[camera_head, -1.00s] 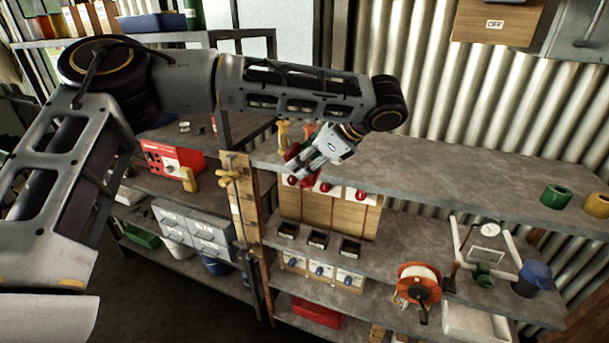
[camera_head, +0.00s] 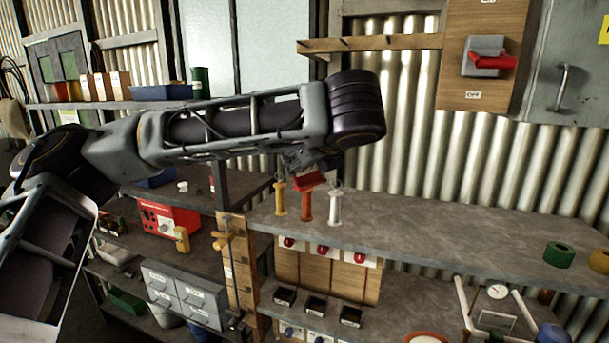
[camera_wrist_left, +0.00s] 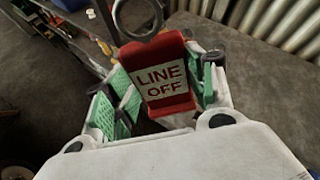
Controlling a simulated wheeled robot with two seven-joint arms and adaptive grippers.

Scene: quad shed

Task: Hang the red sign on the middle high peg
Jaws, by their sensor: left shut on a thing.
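The red sign (camera_wrist_left: 165,80) reads "LINE OFF" on a white label and has a grey ring at its top in the left wrist view. In the head view only a small red part of the sign (camera_head: 308,181) shows. My left gripper (camera_head: 299,162) is shut on the sign, with its green-padded fingers on either side of it in the wrist view (camera_wrist_left: 165,92). The gripper is above the upper shelf, partly hidden by my own forearm. A wooden peg rail (camera_head: 370,43) is on the wall higher up; its separate pegs are hard to make out. The sign is below the rail.
Yellow (camera_head: 280,199), orange (camera_head: 307,207) and white (camera_head: 335,208) handles stand on the grey shelf (camera_head: 420,210) just under the gripper. A switch board with a red lever (camera_head: 488,61) and a grey cabinet (camera_head: 570,65) are right of the rail. Green tape (camera_head: 559,255) lies on the shelf.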

